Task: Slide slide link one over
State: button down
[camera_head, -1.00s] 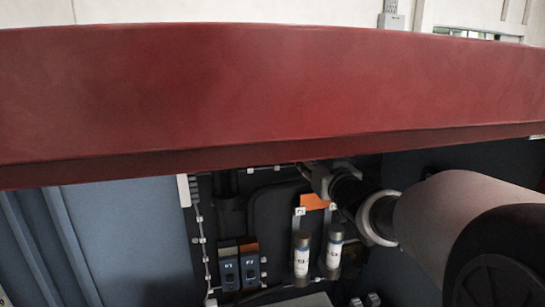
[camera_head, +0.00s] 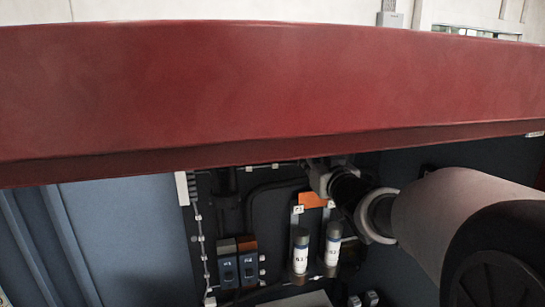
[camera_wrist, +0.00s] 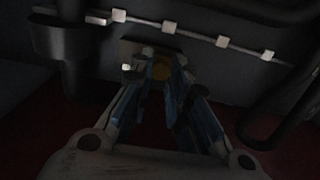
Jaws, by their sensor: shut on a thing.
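In the wrist view my gripper (camera_wrist: 163,78) points at a dark panel, with its two blue-grey fingers close together. Between the fingertips is a small dull yellow part, which looks like slide link one (camera_wrist: 162,70). A brownish plate (camera_wrist: 130,50) shows behind it. The fingers hide most of the part, and the picture is dark. In the head view my gripper (camera_head: 318,168) reaches under the red cover's lower edge. Its tips and the held part are hidden there.
The red cover (camera_head: 270,90) spans the head view above the open cabinet. Below my gripper are an orange plate (camera_head: 313,200) and two labelled cylinders (camera_head: 300,250). Two breakers (camera_head: 238,264) stand left of them. Clipped wiring (camera_wrist: 222,41) crosses the panel beside the fingers.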

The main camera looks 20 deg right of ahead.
jog(key=d+p, duration=0.1)
jog(key=d, duration=0.2)
jog(key=shift+p, duration=0.35)
jog(key=c, duration=1.6)
grip_release()
jog(key=shift+d, duration=0.25)
jog(key=shift+o, duration=0.4)
jog(key=shift+a, duration=0.1)
jog(key=s, duration=0.7)
jog(key=shift+s, duration=0.25)
